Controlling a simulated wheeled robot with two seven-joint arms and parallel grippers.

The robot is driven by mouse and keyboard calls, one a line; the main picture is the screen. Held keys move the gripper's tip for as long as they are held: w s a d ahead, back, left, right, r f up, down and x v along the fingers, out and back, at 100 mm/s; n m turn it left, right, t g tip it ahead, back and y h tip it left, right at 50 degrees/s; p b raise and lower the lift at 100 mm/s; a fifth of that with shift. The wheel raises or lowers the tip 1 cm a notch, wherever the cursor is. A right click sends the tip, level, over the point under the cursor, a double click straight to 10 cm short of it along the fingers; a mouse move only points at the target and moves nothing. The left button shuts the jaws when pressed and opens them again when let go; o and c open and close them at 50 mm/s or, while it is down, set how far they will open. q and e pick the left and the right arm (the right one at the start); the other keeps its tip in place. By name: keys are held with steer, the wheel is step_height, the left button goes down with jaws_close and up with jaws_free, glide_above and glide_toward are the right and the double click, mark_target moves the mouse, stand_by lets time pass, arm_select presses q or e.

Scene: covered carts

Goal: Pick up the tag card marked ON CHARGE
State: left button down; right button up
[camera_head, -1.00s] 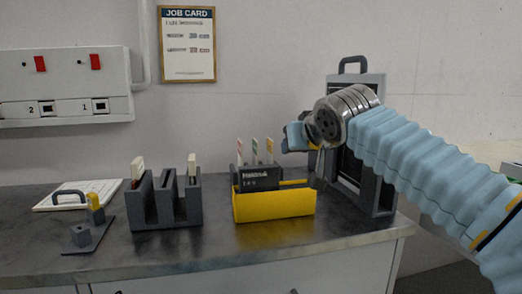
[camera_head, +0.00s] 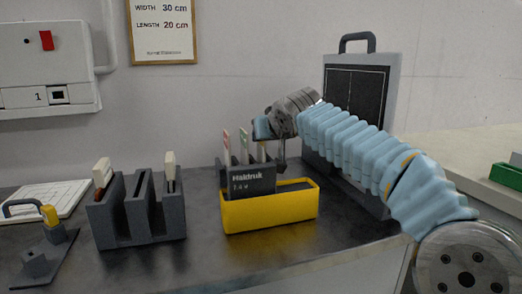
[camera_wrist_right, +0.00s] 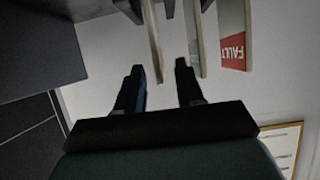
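Several tag cards stand in a dark rack behind a yellow tray. One has a red top (camera_head: 227,146) and one a green top (camera_head: 244,145); a third card (camera_head: 262,150) is partly hidden by my right gripper (camera_head: 279,157). In the right wrist view the red card (camera_wrist_right: 233,52) reads FAULT, a card with a greenish mark (camera_wrist_right: 196,45) is beside it, and another card (camera_wrist_right: 153,42) shows edge-on. I cannot read ON CHARGE on any card. My right gripper (camera_wrist_right: 159,66) is open, with the edge-on card's end between its fingertips in the picture; contact cannot be told. My left gripper is not in view.
The yellow tray (camera_head: 270,212) holds a dark Haldruk box (camera_head: 252,182) in front of the cards. A grey slotted holder (camera_head: 137,222) stands left. A grey handled panel (camera_head: 384,75) stands behind my right arm. The front middle counter is clear.

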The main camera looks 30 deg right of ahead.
mark_target(261, 150)
steer(key=x, duration=0.5)
steer(key=shift+s+f+p, duration=0.15)
steer(key=shift+f+p, duration=0.1)
steer(key=shift+p, duration=0.15)
jaws_close()
